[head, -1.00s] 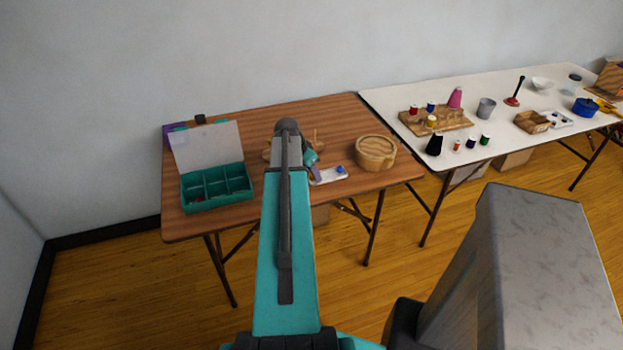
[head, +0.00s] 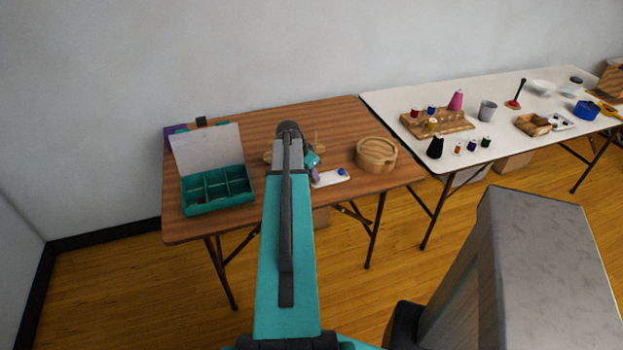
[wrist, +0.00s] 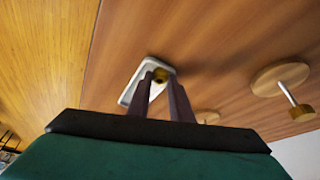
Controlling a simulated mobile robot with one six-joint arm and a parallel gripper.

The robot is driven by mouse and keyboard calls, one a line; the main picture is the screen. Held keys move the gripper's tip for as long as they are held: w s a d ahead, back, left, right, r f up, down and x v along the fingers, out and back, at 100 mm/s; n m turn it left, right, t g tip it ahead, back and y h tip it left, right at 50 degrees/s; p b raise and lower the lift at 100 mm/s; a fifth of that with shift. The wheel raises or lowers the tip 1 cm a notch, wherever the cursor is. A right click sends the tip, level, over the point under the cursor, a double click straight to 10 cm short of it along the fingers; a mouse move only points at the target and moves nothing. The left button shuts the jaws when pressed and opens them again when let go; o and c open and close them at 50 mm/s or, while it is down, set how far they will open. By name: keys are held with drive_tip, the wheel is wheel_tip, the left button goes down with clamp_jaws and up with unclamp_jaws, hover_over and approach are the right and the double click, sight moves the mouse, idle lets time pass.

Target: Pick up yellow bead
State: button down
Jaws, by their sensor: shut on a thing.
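The yellow bead (wrist: 160,75) shows in the wrist view between the tips of my gripper (wrist: 160,80). The dark purple fingers are shut on it, just over the white tray (wrist: 129,96). In the head view my gripper (head: 315,175) points down at the left end of the white tray (head: 328,181). The yellow bead cannot be made out there. Whether it still touches the tray is not clear.
A blue bead (head: 342,171) is at the tray's right end. A round wooden box (head: 376,154) stands to the right, an open teal compartment box (head: 218,205) to the left. A wooden disc with a peg (wrist: 280,79) is close by. The brown table's front edge is near.

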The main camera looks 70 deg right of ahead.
drive_tip(key=shift+a+f, duration=0.25)
drive_tip(key=shift+f, duration=0.15)
drive_tip(key=shift+d+r+b, duration=0.15)
drive_tip(key=shift+r+b, duration=0.15)
drive_tip(key=shift+r, duration=1.35)
drive_tip(key=s+a+b, duration=0.1)
drive_tip(key=s+a, duration=0.1)
drive_tip(key=a, duration=0.1)
drive_tip(key=s+a+b, duration=0.1)
drive_tip(key=s+a, duration=0.1)
drive_tip(key=s+a+r+b, duration=0.1)
drive_tip(key=s+a, duration=0.1)
drive_tip(key=a, duration=0.1)
drive_tip(key=shift+s+a+b, duration=0.1)
drive_tip(key=shift+a+b, duration=0.2)
drive_tip(key=shift+a, duration=0.05)
drive_tip(key=shift+b, duration=0.75)
drive_tip(key=a+b, duration=0.1)
drive_tip(key=b, duration=0.4)
drive_tip(key=shift+s+r+b, duration=0.1)
drive_tip(key=shift+s+b, duration=0.25)
drive_tip(key=shift+s, duration=0.05)
